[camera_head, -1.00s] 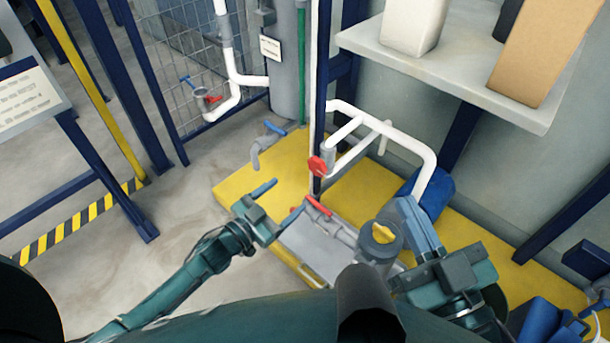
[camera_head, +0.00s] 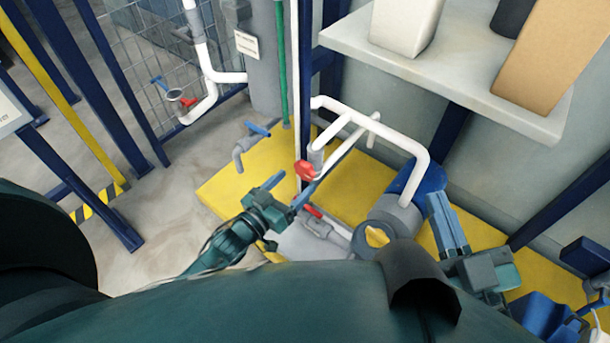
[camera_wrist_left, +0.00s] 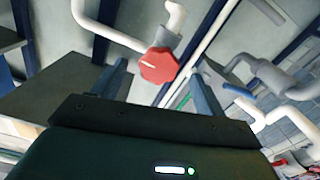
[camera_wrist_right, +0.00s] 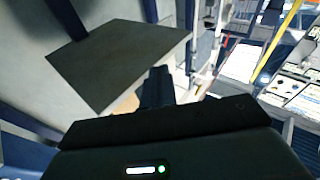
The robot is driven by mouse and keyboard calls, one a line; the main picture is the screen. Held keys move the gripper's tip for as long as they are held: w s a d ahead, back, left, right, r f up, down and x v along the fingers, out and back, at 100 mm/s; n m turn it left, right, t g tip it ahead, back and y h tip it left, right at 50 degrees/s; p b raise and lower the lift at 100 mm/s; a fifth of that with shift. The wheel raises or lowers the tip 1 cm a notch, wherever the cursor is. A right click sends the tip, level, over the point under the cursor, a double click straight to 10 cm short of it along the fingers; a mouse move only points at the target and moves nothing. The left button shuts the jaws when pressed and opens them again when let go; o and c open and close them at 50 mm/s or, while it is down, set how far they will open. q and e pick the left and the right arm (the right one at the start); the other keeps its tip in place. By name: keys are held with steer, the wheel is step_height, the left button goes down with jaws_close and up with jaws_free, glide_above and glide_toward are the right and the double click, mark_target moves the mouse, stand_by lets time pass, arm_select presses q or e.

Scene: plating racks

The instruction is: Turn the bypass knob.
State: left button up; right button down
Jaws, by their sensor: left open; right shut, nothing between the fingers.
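A red eight-sided knob (camera_head: 305,170) with a pale line on its face sits on a grey fitting at the end of white piping. It also shows in the left wrist view (camera_wrist_left: 159,65), between the two fingertips and seemingly just beyond them. I take it for the bypass knob; no label on it is readable. My left gripper (camera_head: 291,187) is open, empty and close in front of the knob, with no clear contact. My right gripper (camera_head: 436,198) is shut, empty, and well to the right of the knob.
A white pipe loop (camera_head: 400,137) rises behind the knob, beside a blue post. A red-handled valve (camera_head: 313,211) lies just below the left gripper. A blue-handled tap (camera_head: 257,129) stands to the left. A grey shelf (camera_head: 450,75) with boxes hangs at upper right.

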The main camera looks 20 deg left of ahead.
mark_target(303, 175)
arm_select(q)
steer(key=b+x, duration=0.1)
steer(key=x, duration=0.3)
steer(key=shift+f, duration=0.1)
steer(key=shift+w+d, duration=0.15)
steer(key=shift+w, duration=0.3)
steer(key=c, duration=1)
arm_select(e)
steer(key=shift+w+r+y, duration=0.1)
steer(key=shift+r+y, duration=0.2)
steer(key=shift+y, duration=0.2)
